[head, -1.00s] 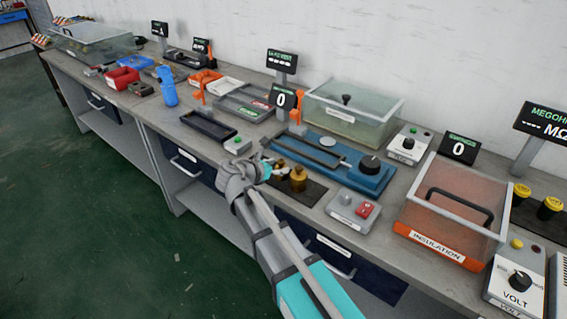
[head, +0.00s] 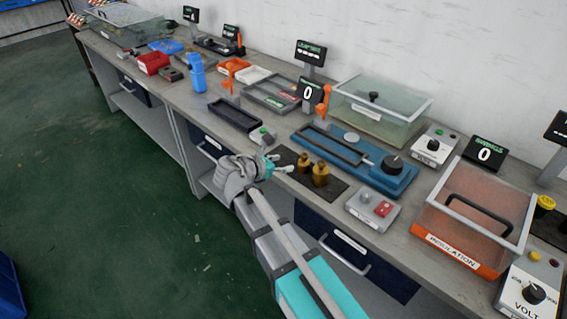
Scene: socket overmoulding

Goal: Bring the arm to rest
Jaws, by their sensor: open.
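My gripper (head: 284,164) is at the end of my grey and teal arm, at the front edge of the workbench (head: 187,95). Its fingers are apart and I see nothing between them. It is just left of a dark mat (head: 332,188) with brass weights (head: 320,174) on it. Whether the fingertips touch the bench is hard to tell. My wrist hides part of the bench edge and the drawer front below.
Right of my gripper are a blue fixture (head: 360,165), a grey switch box (head: 372,208) and an orange insulation box (head: 465,246). The green floor (head: 110,200) in front is open.

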